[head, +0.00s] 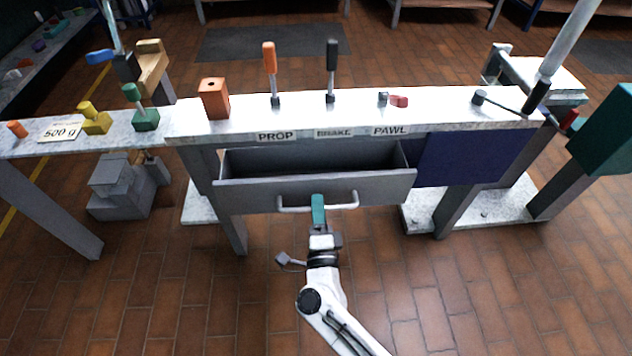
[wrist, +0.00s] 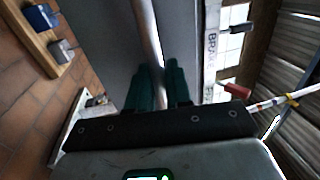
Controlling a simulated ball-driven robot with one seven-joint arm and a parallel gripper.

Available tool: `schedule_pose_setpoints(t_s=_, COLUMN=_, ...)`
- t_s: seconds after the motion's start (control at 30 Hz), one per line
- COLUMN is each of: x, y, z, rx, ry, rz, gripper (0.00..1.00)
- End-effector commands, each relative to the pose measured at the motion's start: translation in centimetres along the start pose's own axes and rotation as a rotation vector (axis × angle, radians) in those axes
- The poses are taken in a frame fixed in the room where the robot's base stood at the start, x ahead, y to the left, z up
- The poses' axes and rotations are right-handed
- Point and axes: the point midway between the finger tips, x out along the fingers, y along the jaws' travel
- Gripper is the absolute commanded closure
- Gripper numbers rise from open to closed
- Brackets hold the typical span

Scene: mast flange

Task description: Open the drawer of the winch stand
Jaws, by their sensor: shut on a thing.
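The winch stand (head: 430,105) has a pale speckled top with labels PROP, BRAKE and PAWL on its front edge. Its grey drawer (head: 240,197) is pulled out below the top, and its dark inside shows as empty. A pale bar handle (head: 290,208) runs across the drawer front. My gripper (head: 318,207) is at the middle of that handle with its teal fingers shut on it. In the wrist view, the handle bar (wrist: 146,30) runs down between the two dark green fingers (wrist: 158,85).
An orange lever (head: 269,58), a black lever (head: 332,60) and an orange block (head: 214,98) stand on the top. A dark blue panel (head: 465,158) is right of the drawer. Teal box (head: 605,130) stands far right. Brick floor (head: 480,290) in front is clear.

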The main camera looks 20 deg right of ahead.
Motion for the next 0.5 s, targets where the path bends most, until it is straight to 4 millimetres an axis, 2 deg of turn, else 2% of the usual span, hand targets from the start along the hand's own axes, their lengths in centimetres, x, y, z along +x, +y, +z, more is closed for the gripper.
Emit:
schedule_pose_setpoints(t_s=0.03, x=-1.0, y=-0.3, z=0.1, rx=-0.003, ry=-0.006, rz=0.005, gripper=1.0)
schedule_pose_setpoints(t_s=0.13, x=-2.0, y=-0.4, z=0.0, rx=0.0, ry=-0.005, rz=0.003, gripper=1.0)
schedule_pose_setpoints(t_s=0.47, x=-2.3, y=-0.3, z=0.1, rx=0.001, ry=-0.003, rz=0.002, gripper=1.0)
schedule_pose_setpoints(t_s=0.5, x=-2.2, y=-0.3, z=0.1, rx=0.001, ry=-0.003, rz=0.002, gripper=0.77)
